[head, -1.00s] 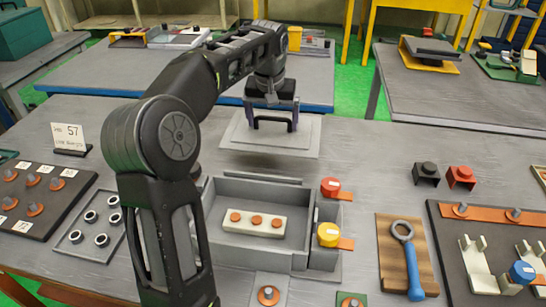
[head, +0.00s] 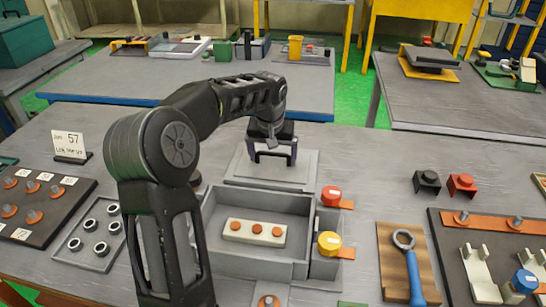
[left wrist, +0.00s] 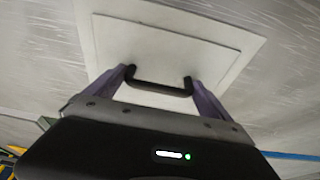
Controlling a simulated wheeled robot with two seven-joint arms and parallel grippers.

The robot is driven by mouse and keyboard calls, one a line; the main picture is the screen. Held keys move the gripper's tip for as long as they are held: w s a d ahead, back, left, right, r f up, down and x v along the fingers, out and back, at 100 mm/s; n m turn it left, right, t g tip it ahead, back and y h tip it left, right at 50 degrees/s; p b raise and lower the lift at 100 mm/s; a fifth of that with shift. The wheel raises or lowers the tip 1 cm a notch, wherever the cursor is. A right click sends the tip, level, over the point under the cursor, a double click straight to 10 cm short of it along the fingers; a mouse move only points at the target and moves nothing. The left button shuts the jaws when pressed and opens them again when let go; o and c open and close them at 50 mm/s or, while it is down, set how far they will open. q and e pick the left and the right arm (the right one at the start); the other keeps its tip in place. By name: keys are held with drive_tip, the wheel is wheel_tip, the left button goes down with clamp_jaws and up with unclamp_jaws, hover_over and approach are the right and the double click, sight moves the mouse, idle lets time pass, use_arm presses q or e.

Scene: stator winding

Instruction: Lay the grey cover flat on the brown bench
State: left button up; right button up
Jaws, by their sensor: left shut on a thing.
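The grey cover (head: 240,168) is a flat pale plate with a raised middle panel and a black handle. It is level in the head view, just behind the open grey box. My left gripper (head: 273,157) is above it, shut on the handle. In the left wrist view, the fingers of my left gripper (left wrist: 160,82) are at the two ends of the handle, with the cover (left wrist: 165,40) under them. The bench (head: 345,155) looks grey-brown. I cannot tell whether the cover touches it or hangs slightly above. My right gripper is not in view.
The open box (head: 213,240) holds a pale strip with orange discs. A red button (head: 331,196) and a yellow button (head: 329,243) stand at its right. A ring tray (head: 77,262) is left. A wrench board (head: 385,235) is right. Bench space right of the cover is clear.

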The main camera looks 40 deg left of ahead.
use_arm(q)
drive_tip(key=shift+f, duration=0.25)
drive_tip(key=shift+f, duration=0.15)
drive_tip(key=o, duration=1.7)
drive_tip(key=shift+o, duration=0.2)
drive_tip(key=v, duration=1.2)
drive_tip(key=shift+s+d, duration=0.1)
